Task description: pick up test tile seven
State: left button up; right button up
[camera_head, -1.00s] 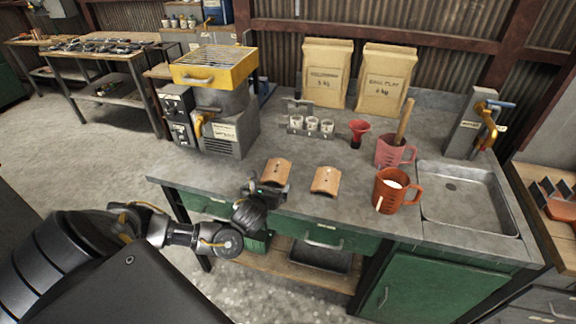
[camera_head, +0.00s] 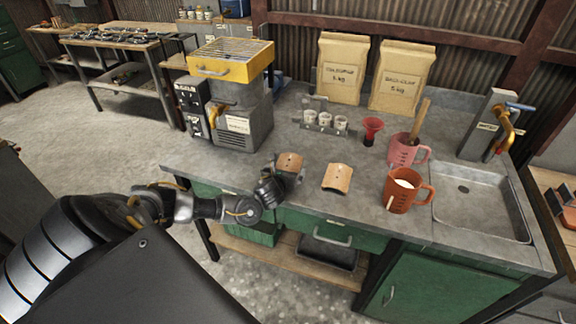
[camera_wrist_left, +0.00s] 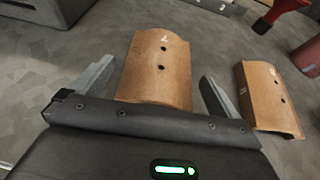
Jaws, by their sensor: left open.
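Two curved terracotta tiles lie on the grey worktop. My left gripper (camera_head: 280,178) is open and empty at the near end of the left tile. In the wrist view its fingers (camera_wrist_left: 157,75) stand on either side of that tile's near end, with gaps showing. My right gripper is out of view.
An orange jug (camera_head: 402,192) and a pink jug (camera_head: 405,152) stand right of the tiles, before the sink (camera_head: 480,205). A red funnel (camera_head: 372,130) and a rack of small cups (camera_head: 325,122) stand behind. A kiln-like unit (camera_head: 240,110) stands left.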

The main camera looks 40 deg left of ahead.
aim_at(286, 169)
pick_arm(q)
jog(key=x, duration=0.3)
jog(key=shift+w+a, duration=0.1)
jog(key=shift+w, duration=0.1)
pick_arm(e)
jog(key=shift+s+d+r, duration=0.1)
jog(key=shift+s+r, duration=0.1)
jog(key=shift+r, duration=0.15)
pick_arm(q)
jog(key=c, duration=1.1)
